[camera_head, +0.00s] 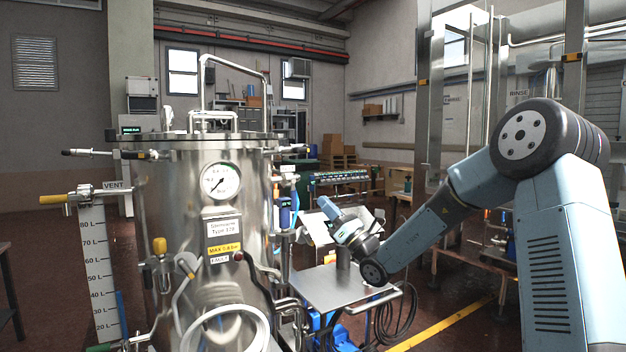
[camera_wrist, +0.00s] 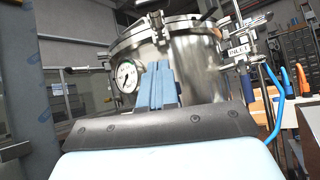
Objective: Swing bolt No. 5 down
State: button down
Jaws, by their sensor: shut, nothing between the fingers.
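The steel vessel (camera_head: 210,240) stands left of centre in the head view, with its round lid (camera_head: 215,135) closed on top. A bolt with a dark-and-steel handle (camera_head: 90,152) sticks out level at the lid's left edge. Another bolt (camera_head: 293,149) sticks out at the right edge, and a pale upright piece (camera_head: 167,118) stands at the rim. I cannot read any bolt number, so No. 5 cannot be told apart. My gripper (camera_head: 328,207) is shut and empty, right of the vessel and below its rim. In the wrist view its blue fingers (camera_wrist: 158,80) are together before the vessel wall.
A pressure gauge (camera_head: 221,181) faces forward on the vessel. A vent valve (camera_head: 95,190) sticks out left. A steel side table (camera_head: 340,288) is below my arm. The wrist view shows an inlet valve (camera_wrist: 240,55) and blue hose (camera_wrist: 275,105) at right.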

send_near(287, 151)
jog(key=w+a+f, duration=0.1)
jog(key=w+f, duration=0.1)
jog(key=shift+w+a+r, duration=0.1)
jog(key=shift+w+r, duration=0.05)
jog(key=shift+r, duration=0.6)
jog(key=shift+w+a+r, duration=0.1)
jog(key=shift+w+r, duration=0.05)
jog(key=shift+r, duration=0.6)
jog(key=shift+w+a+r, duration=0.1)
jog(key=shift+w+r, duration=0.1)
jog(key=shift+r, duration=0.55)
jog(key=shift+d, duration=0.1)
